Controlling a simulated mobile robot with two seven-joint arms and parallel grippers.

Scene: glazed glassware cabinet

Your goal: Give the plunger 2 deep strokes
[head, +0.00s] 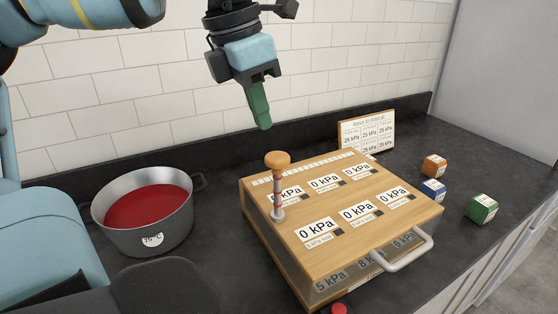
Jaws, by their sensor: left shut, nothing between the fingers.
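The plunger (278,160) stands upright at the left part of a wooden box's top (372,228). It has an orange-brown wooden knob, a red-and-white banded shaft and a pale collar at its foot. Much of the shaft shows above the collar. Labels on the box top read 0 kPa, in two rows. My left gripper (263,126) has green fingers, which are shut and empty. They point down above and slightly left of the knob in the picture, apart from it. My right gripper is not in view.
A metal pot (150,234) of red liquid, labelled 75 °C, stands left of the box. A sign (367,132) with 25 kPa labels stands behind. Orange (434,167), blue (432,191) and green (481,208) cubes lie right. The box has a front handle (405,252). A red button (339,309) shows below.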

